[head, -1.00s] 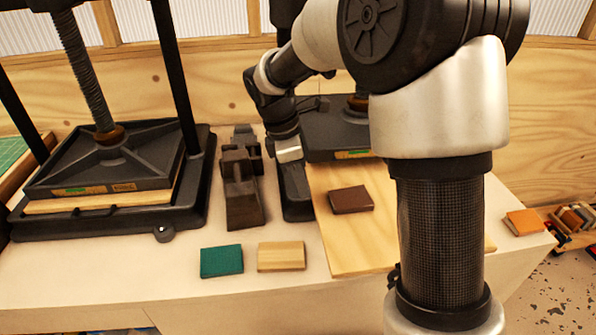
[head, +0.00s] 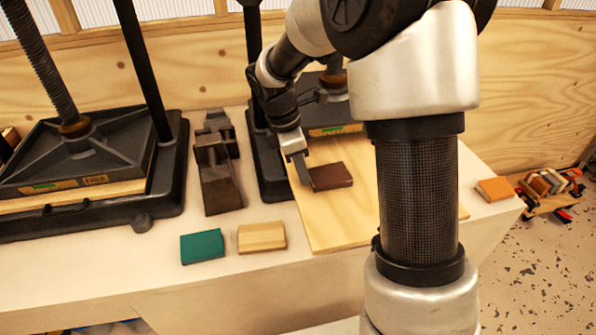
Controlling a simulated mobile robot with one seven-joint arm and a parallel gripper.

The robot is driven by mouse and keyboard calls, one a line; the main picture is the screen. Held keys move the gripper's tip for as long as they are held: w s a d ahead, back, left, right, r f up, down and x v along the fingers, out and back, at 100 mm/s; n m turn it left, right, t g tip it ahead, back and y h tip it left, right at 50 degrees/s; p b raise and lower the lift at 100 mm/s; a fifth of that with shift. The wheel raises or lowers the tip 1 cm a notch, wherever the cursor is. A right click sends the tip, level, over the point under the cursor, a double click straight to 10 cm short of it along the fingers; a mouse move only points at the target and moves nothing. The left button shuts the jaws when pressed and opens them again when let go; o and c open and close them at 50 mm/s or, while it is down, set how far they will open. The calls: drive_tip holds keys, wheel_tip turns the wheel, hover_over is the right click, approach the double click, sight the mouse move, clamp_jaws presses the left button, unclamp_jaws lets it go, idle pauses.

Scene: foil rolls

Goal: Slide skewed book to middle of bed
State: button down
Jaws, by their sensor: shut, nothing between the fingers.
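The brown book (head: 333,175) lies flat on a light wooden board (head: 335,228), slightly turned against the board's edges. The board sticks out in front of the right press (head: 334,115) and is probably its bed; my arm hides its right part. My gripper (head: 303,182) is shut and empty, pointing down at the book's left side. Its fingertips are close to the book's left edge; I cannot tell whether they touch it.
A green book (head: 202,246) and a pale wooden-looking block (head: 262,237) lie on the table left of the board. A dark metal vise-like piece (head: 217,170) and the left press (head: 85,165) stand farther left. An orange block (head: 494,189) lies at the table's right edge.

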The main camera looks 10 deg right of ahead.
sight(343, 173)
drive_tip(key=d+p, duration=0.3)
drive_tip(key=d, duration=0.6)
drive_tip(key=shift+s+d, duration=0.15)
drive_tip(key=shift+d, duration=0.25)
